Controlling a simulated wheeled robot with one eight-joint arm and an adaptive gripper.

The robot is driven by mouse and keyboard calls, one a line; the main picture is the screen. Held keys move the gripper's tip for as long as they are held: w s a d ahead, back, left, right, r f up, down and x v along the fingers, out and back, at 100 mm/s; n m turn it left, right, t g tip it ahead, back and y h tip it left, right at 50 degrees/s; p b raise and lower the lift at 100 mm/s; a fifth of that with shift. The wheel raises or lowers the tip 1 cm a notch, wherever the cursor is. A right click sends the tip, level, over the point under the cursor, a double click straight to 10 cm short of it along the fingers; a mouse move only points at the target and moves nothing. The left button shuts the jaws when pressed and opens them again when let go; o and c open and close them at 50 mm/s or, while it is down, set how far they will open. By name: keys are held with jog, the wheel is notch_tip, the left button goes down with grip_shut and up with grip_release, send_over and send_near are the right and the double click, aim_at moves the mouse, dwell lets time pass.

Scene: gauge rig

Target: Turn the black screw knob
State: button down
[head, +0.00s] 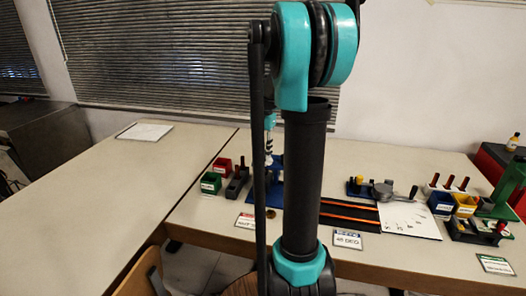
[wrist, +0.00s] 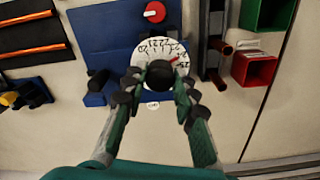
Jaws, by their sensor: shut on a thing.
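The black screw knob (wrist: 159,73) sits in front of a white round dial (wrist: 147,49) with printed numbers and a red pointer, in the wrist view. The dial is on a blue rig (wrist: 98,40). My gripper (wrist: 159,82) has its two dark, padded fingers on either side of the knob and is shut on it. In the head view the blue rig (head: 276,193) shows only partly behind my arm. The knob and my gripper are hidden there.
A red knob (wrist: 155,12) is on the rig above the dial. Red (wrist: 254,70) and green (wrist: 268,14) bins stand to the right. Orange-striped black rails (wrist: 30,47) lie to the left. In the head view, the left table (head: 120,190) is mostly clear.

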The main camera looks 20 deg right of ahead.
aim_at(263, 152)
jog(key=c, duration=1.2)
grip_release()
jog(key=shift+r, duration=0.15)
notch_tip(263, 152, up, 12)
jog(key=shift+f, duration=0.15)
jog(key=s+a+f+n+t, duration=0.1)
jog(key=s+a+f+n, duration=0.2)
jog(key=s+f, duration=0.4)
jog(key=s+a+f+n+t, duration=0.1)
jog(key=s+a+f+n, duration=0.3)
jog(key=s+f, duration=0.4)
jog(key=s+a+f+n+t, duration=0.2)
jog(key=s+a+f+n, duration=0.1)
jog(key=s+f, duration=0.4)
jog(key=shift+s+a+f+n, duration=0.1)
jog(key=shift+s+f+n, duration=0.1)
jog(key=shift+f, duration=0.6)
jog(key=shift+s+a+f+n, duration=0.1)
jog(key=shift+s+f, duration=0.1)
jog(key=shift+f, duration=0.55)
